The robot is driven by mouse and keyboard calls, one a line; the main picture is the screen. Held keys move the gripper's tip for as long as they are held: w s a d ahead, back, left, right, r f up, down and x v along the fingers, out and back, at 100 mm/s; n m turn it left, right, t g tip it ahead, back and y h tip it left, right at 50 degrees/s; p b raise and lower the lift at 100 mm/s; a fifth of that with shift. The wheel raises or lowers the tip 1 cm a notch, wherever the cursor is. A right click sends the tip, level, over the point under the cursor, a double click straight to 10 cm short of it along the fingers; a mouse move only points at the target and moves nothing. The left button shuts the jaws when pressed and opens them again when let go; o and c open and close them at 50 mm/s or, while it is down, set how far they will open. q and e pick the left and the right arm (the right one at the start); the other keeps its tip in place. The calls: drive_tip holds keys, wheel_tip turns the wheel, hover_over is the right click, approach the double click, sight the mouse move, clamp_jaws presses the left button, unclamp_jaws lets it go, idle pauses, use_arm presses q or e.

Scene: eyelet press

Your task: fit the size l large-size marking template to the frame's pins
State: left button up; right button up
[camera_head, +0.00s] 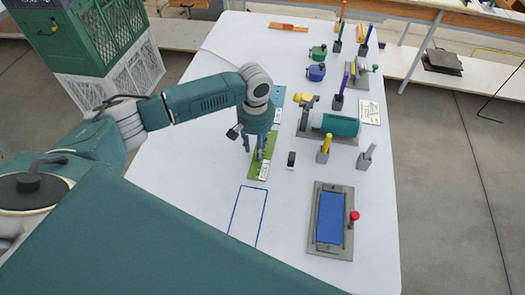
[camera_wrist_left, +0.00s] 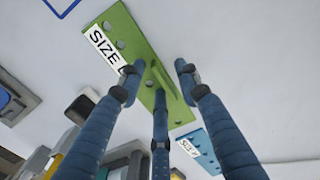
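The green template (camera_head: 270,146) lies flat on the white table with a white label; in the left wrist view the template (camera_wrist_left: 130,35) reads "SIZE" and an L partly covered by a finger. It has holes and a raised ridge in its middle. My left gripper (camera_head: 256,153) points down at it; in the left wrist view its three fingers (camera_wrist_left: 160,78) are spread around the ridge with gaps, gripping nothing. Whether the fingertips touch the plate is unclear. A grey frame (camera_head: 321,245) with a blue panel stands at the front right; I cannot make out its pins. My right gripper is not in view.
A blue template (camera_head: 278,93) lies just behind the green one. A small black block (camera_head: 291,159) stands close to its right. A blue outlined rectangle (camera_head: 247,213) marks clear table in front. A teal cylinder device (camera_head: 335,125) and several tool holders stand on the right.

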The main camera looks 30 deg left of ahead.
use_arm(q)
clamp_jaws()
drive_tip(key=shift+r, duration=0.1)
